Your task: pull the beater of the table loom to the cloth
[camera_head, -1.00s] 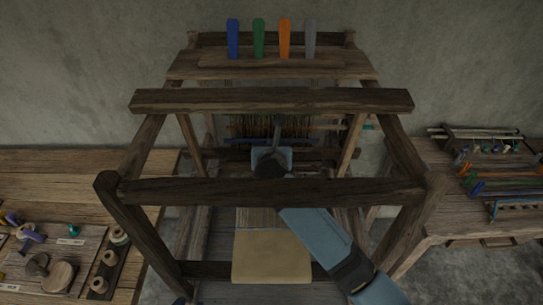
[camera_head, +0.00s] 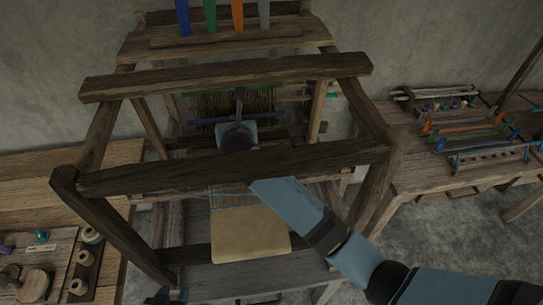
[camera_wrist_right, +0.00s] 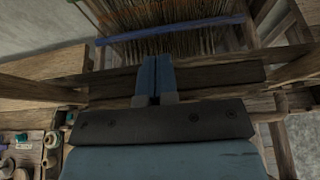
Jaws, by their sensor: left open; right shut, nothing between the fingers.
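The wooden loom stands in the middle of the head view. The tan cloth (camera_head: 250,236) lies at its front, below the front crossbar. The beater seems to be the dark wooden bar (camera_wrist_right: 215,73) across the right wrist view; in the head view the crossbar and my right arm partly hide it. My right gripper (camera_wrist_right: 155,62) is shut and empty, its blue fingers overlapping the bar in the picture; I cannot tell whether they touch. My right arm reaches into the frame from the right. Only a bit of my left gripper (camera_head: 163,297) shows at the bottom edge, open and empty.
The front crossbar (camera_head: 130,181) and upper crossbar (camera_head: 225,77) frame my right arm. Warp threads and a blue bar (camera_wrist_right: 175,30) lie beyond the beater. A side table (camera_head: 445,172) with tools stands right; a bench with spools (camera_head: 85,258) stands left.

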